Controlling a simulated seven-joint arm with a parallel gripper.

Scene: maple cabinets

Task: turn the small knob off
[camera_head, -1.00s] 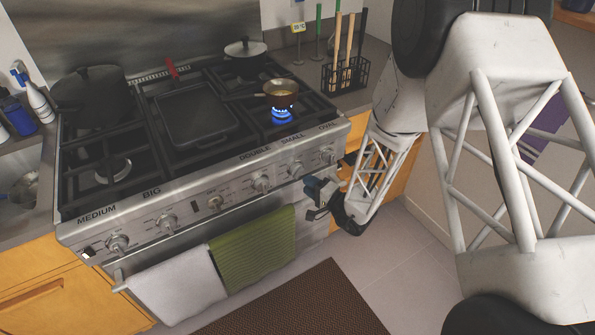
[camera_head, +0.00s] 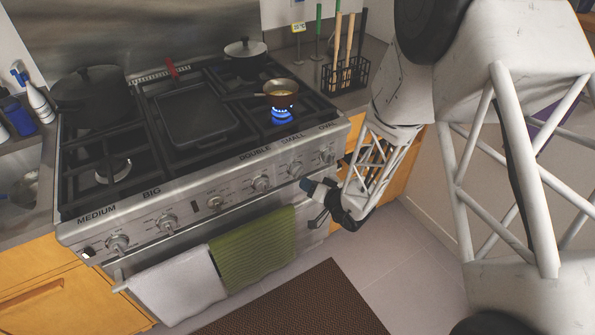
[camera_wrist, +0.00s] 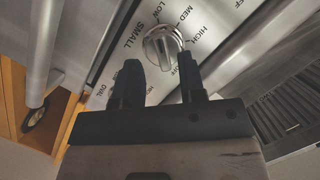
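The small knob (camera_head: 296,169) is a silver knob on the stove's front panel, below the word SMALL. In the wrist view the small knob (camera_wrist: 163,46) lies ahead of the fingertips, with LOW, MED, HIGH and OFF printed around it. My gripper (camera_head: 307,186) is just below and in front of it in the head view. In the wrist view my gripper (camera_wrist: 160,66) is open, with dark fingers either side of the knob's line. The right fingertip is close to the knob's edge; I cannot tell if it touches.
The neighbouring knobs (camera_head: 261,184) and (camera_head: 327,155) sit on both sides along the panel. An oven handle with a green towel (camera_head: 254,245) and a white towel (camera_head: 177,285) runs below. The floor in front is free beside a brown mat (camera_head: 300,305).

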